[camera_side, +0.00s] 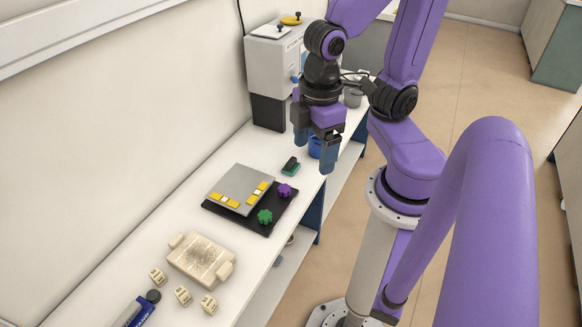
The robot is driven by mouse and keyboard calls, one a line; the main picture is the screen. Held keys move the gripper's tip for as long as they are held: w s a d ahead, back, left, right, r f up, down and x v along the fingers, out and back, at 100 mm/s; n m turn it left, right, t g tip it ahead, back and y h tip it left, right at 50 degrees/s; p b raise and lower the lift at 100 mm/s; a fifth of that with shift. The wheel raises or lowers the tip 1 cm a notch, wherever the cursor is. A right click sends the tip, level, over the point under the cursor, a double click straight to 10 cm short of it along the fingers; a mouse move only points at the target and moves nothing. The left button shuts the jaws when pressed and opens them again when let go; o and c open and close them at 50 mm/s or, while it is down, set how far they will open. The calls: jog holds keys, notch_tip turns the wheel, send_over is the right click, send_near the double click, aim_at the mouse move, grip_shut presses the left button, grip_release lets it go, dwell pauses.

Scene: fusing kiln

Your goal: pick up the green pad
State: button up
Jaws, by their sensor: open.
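The green pad (291,168) is a small block with a dark top and a green lower layer. It lies on the white bench, behind the dark board and to the left of my gripper in the picture. My gripper (314,152) points down with its two blue-grey fingers apart and nothing seen between them. It hangs above the bench near its right edge, up and to the right of the pad, not touching it.
A grey plate with yellow pieces (240,190) lies on a black board (238,221) with a green knob (265,216) and a purple knob (285,191). A blue container (315,149) is partly hidden behind my fingers. A grey kiln-like box (270,70) stands behind. A beige block (201,259) sits in front.

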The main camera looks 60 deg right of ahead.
jog(key=w+d+f+m+h, duration=0.1)
jog(key=w+f+m, duration=0.1)
jog(key=w+m, duration=0.4)
jog(key=w+d+f+m, duration=0.2)
jog(key=w+f+m, duration=0.1)
jog(key=w, duration=0.5)
jog(key=w+d+f+m, duration=0.6)
jog(key=w+d+m, duration=0.1)
jog(key=w+d, duration=0.2)
jog(key=m, duration=1.3)
send_over(291, 161)
jog(key=a, duration=0.2)
notch_tip(291, 161, down, 16)
jog(key=shift+h, duration=0.3)
jog(key=f, duration=0.5)
jog(key=d+f, duration=0.1)
jog(key=f, duration=0.5)
jog(key=d+f, duration=0.1)
jog(key=f, duration=0.4)
jog(key=shift+f, duration=0.2)
jog(key=c, duration=1.2)
jog(key=shift+r, duration=0.15)
